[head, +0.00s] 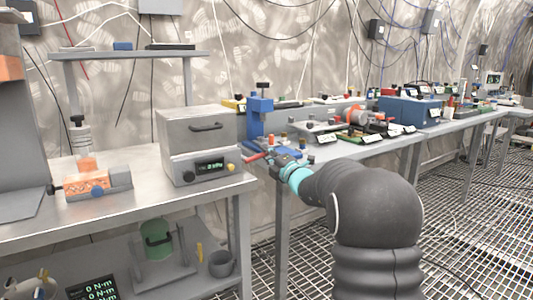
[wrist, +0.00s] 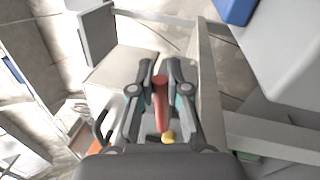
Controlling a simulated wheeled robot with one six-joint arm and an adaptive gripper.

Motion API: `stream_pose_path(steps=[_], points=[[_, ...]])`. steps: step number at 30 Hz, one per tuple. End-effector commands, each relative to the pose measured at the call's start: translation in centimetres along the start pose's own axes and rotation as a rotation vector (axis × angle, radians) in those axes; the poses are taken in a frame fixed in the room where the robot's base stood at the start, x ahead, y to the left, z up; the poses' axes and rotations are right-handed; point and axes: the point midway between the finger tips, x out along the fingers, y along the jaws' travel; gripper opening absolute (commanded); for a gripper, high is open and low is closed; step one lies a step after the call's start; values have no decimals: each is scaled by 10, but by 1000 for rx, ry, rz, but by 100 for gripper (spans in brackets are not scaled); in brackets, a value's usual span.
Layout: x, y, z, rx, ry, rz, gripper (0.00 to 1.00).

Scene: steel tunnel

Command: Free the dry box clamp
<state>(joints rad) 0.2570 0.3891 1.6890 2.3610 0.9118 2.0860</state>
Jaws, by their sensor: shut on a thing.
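The dry box (head: 197,140) is a grey metal box with a dark top handle, a small lit display and a yellow knob (head: 231,167) on its front. A red clamp handle (head: 256,157) sticks out at the box's right side. My gripper (head: 272,156) reaches in from the right and meets this handle. In the wrist view my gripper (wrist: 160,72) has the red handle (wrist: 161,105) between its fingers and is shut on it. The yellow knob (wrist: 168,137) shows just below the handle there. The clamp's inner end is hidden.
The box stands near the right end of a steel bench (head: 140,203). An orange device (head: 88,183) lies on the bench to the left. A blue vise-like tool (head: 258,120) and crowded benches stand behind my gripper. A gap separates the benches.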

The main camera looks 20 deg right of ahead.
Motion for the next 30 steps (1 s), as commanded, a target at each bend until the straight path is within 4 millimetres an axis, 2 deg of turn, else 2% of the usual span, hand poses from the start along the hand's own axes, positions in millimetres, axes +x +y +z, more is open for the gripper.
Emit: stream_pose_path(steps=[6,7,10,22,26,30], points=[[0,-2,0,2,0,-2,0],[0,-2,0,2,0,-3,17],[0,-2,0,1,0,-2,41],[-6,0,0,0,0,-1,41],[-22,0,1,0,-2,-2,41],[-50,0,1,0,-3,-2,41]])
